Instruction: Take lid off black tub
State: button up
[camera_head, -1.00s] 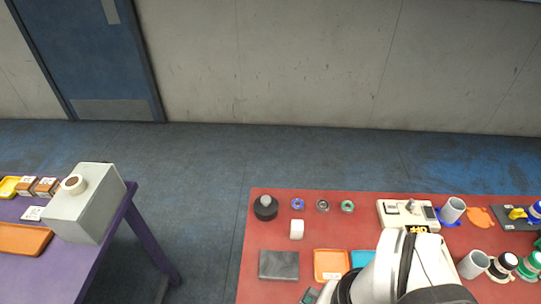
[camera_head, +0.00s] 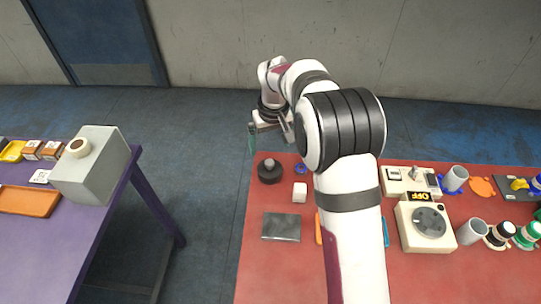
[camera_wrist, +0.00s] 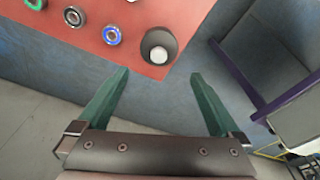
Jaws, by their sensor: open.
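The black tub (camera_head: 269,172) stands at the far left corner of the red table. It has a dark round top with a grey knob, seen from above in the wrist view (camera_wrist: 159,46). The lid sits on the tub. My gripper (camera_wrist: 158,73) is open and empty, with green fingers apart. In the wrist view the tub shows beyond the fingertips, roughly centred between them and not touched. In the head view the gripper is above and behind the tub, near the table's back edge.
A device marked OFF (camera_head: 427,227) stands further right. A purple table (camera_head: 100,225) is at left, across a gap.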

aim_at(269, 162)
jog(key=f, duration=0.3)
jog(key=w+f, duration=0.1)
jog(key=f, duration=0.5)
jog(key=shift+w+a+f, duration=0.2)
jog(key=shift+w+f, duration=0.05)
jog(key=shift+f, duration=0.15)
jog(key=c, duration=1)
jog(key=shift+r, duration=0.1)
